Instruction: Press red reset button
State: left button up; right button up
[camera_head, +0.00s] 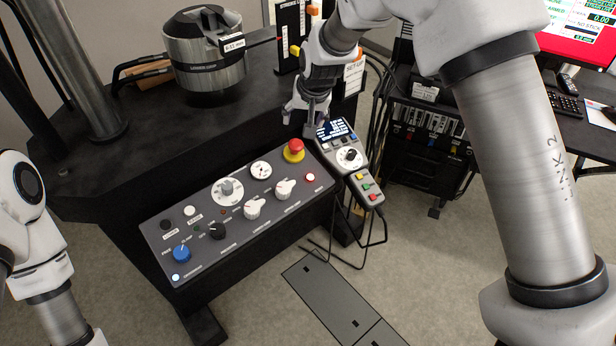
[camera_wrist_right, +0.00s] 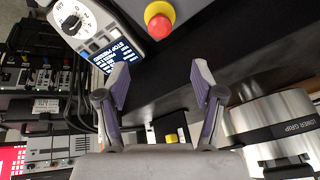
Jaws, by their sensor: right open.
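A red mushroom button (camera_head: 295,146) on a yellow base stands at the far right corner of the sloped grey control panel (camera_head: 160,229). A smaller glowing red button (camera_head: 309,177) sits below it on the same panel. I cannot tell from labels which is the reset. My right gripper (camera_head: 307,110) is above and behind the mushroom button, apart from it. In the right wrist view the right gripper (camera_wrist_right: 160,80) is open and empty, with the mushroom button (camera_wrist_right: 159,26) beyond the gap between its fingertips. My left arm shows at the left edge; its gripper is out of view.
A handheld pendant (camera_head: 349,158) with a lit screen sits close right of the mushroom button. A metal cylinder (camera_head: 205,70) stands on the black bench behind. Cables (camera_head: 368,240) hang below the pendant.

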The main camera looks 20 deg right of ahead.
dwell(0.3)
grip_shut()
dwell(1.2)
